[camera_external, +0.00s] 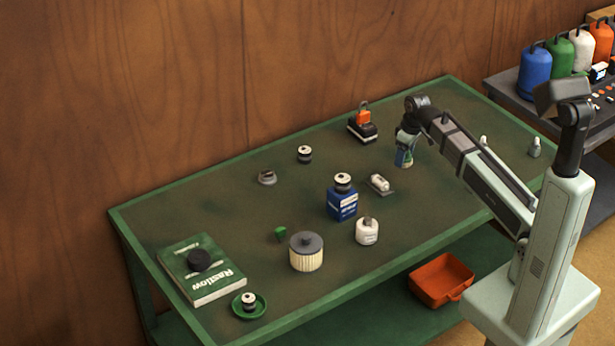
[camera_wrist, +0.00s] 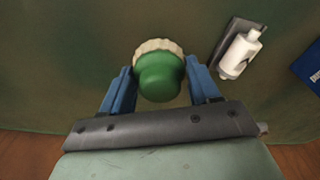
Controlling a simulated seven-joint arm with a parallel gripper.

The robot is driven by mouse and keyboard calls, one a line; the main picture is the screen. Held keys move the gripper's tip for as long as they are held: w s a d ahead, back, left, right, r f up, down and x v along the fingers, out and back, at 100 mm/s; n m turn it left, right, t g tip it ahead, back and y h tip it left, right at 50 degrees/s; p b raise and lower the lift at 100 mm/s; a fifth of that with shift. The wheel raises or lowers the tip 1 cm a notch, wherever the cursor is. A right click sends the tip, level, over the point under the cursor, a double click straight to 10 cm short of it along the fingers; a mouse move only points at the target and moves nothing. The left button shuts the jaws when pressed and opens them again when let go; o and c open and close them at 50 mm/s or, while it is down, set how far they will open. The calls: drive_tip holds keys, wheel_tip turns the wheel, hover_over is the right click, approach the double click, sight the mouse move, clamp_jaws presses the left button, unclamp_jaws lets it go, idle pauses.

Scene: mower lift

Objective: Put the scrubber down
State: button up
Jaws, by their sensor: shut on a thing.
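The scrubber (camera_wrist: 160,76) has a round green knob and a cream bristle rim. In the wrist view it sits between the two blue fingers of my gripper (camera_wrist: 160,85), which is shut on it. In the external view my gripper (camera_external: 404,158) points down over the right rear part of the green table (camera_external: 235,165). The scrubber is small and mostly hidden by the fingers there. I cannot tell whether it touches the tabletop.
Near my gripper are a white bottle lying on a dark plate (camera_external: 380,184), an orange-and-black item (camera_external: 363,124) and a blue box (camera_external: 342,204). A white jar (camera_external: 367,231) and pleated filter (camera_external: 306,252) stand nearer the front. Bare tabletop shows left of the scrubber in the wrist view.

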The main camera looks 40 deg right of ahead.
sight(402, 174)
drive_tip(key=shift+f, duration=2.2)
drive_tip(key=shift+f, duration=0.1)
drive_tip(key=o, duration=1.1)
drive_tip(key=shift+s+d+r, duration=0.1)
drive_tip(key=shift+s+r, duration=0.2)
drive_tip(key=shift+r, duration=1.7)
drive_tip(key=shift+s+d+r, duration=0.15)
drive_tip(key=shift+s+r, duration=0.1)
drive_tip(key=shift+r, duration=1.8)
drive_tip(key=shift+s+d+r, duration=0.1)
drive_tip(key=shift+s+r, duration=0.2)
drive_tip(key=shift+r, duration=1.7)
